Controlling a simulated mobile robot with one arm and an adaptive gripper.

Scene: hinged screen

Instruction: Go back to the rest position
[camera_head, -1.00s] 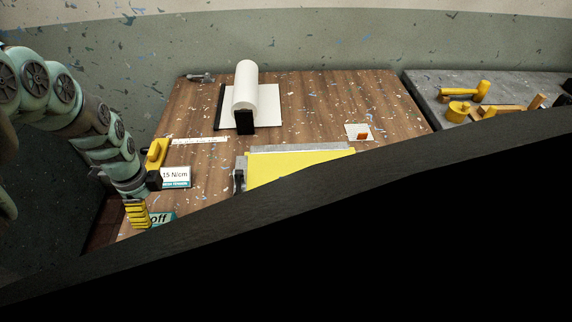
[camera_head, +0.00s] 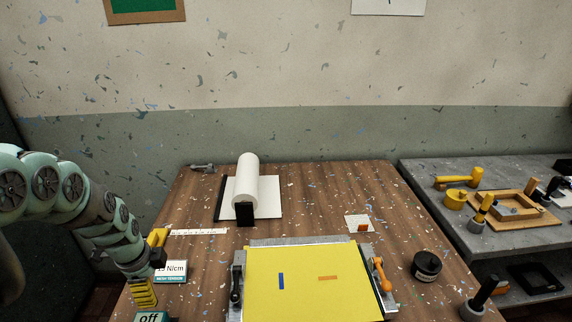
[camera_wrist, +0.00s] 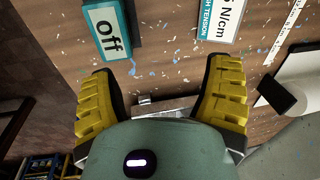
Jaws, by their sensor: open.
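My gripper (camera_head: 143,292) hangs over the left edge of the wooden table in the head view, left of the yellow screen (camera_head: 305,300). In the wrist view my gripper (camera_wrist: 160,95) has its two yellow fingers wide apart with nothing between them. The screen lies flat in its grey frame, with a blue mark (camera_head: 281,281) and an orange mark (camera_head: 327,278) on it. An orange-handled clamp (camera_head: 380,275) is at its right and a dark clamp (camera_head: 236,285) at its left. The screen's near edge is cut off.
An "off" display (camera_head: 150,317) and an N/cm display (camera_head: 171,272) sit close to my gripper. A white roll on a stand (camera_head: 246,185), a ruler (camera_head: 199,232) and a black jar (camera_head: 427,266) are on the table. A grey bench (camera_head: 430,206) with tools stands right.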

